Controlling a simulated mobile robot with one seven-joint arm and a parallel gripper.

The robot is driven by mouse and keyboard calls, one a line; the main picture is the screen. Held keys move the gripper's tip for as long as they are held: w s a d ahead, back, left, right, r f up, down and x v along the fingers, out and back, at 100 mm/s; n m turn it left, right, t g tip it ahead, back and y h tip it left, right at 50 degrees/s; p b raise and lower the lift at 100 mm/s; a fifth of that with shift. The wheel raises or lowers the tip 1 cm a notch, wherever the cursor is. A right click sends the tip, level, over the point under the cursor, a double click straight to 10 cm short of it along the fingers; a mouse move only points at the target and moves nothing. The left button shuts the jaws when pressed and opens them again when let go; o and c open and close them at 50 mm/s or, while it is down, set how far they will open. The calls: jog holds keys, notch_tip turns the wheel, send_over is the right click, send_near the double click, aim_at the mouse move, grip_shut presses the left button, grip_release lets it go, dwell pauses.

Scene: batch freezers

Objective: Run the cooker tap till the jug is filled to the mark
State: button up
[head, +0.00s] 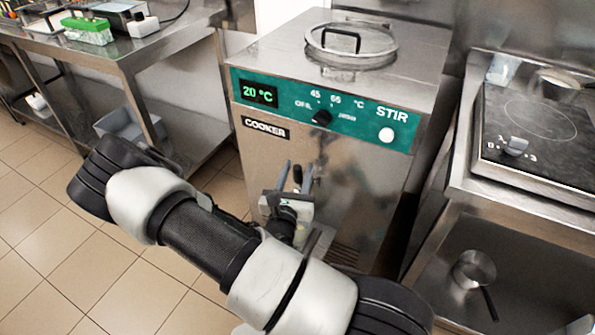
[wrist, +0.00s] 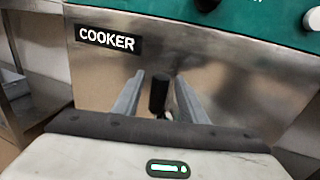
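The steel cooker (head: 375,180) stands upright ahead, with a green panel reading 20 °C; its front also fills the wrist view (wrist: 225,90). A black tap lever (wrist: 158,92) stands up from its lower front. My gripper (wrist: 160,82) is open, with one finger on each side of the lever. Gaps show between the lever and both fingers. In the head view my gripper (head: 295,169) is close to the cooker front. The spout is hidden by my gripper.
A round lid (head: 350,45) is on the cooker top. The panel has a black knob (head: 322,117) and a white button (head: 386,135). A steel table (head: 130,62) is at left, a hob (head: 535,130) at right, with a small pan (head: 474,268) on the shelf below.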

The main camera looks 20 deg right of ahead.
grip_shut()
jog(key=shift+r, duration=0.1)
jog(key=p, duration=0.3)
jog(key=shift+w+d+r+g, duration=0.15)
jog(key=shift+d+r+g, duration=0.15)
jog(key=shift+r, duration=0.1)
jog(key=p, duration=0.2)
jog(key=shift+w+d+f+g+y+p, duration=0.1)
jog(key=shift+w+d+g+y+p, duration=0.1)
jog(key=shift+g+y+p, duration=0.15)
jog(key=shift+w+d+f+p, duration=0.15)
jog(key=shift+f+p, duration=0.15)
grip_release()
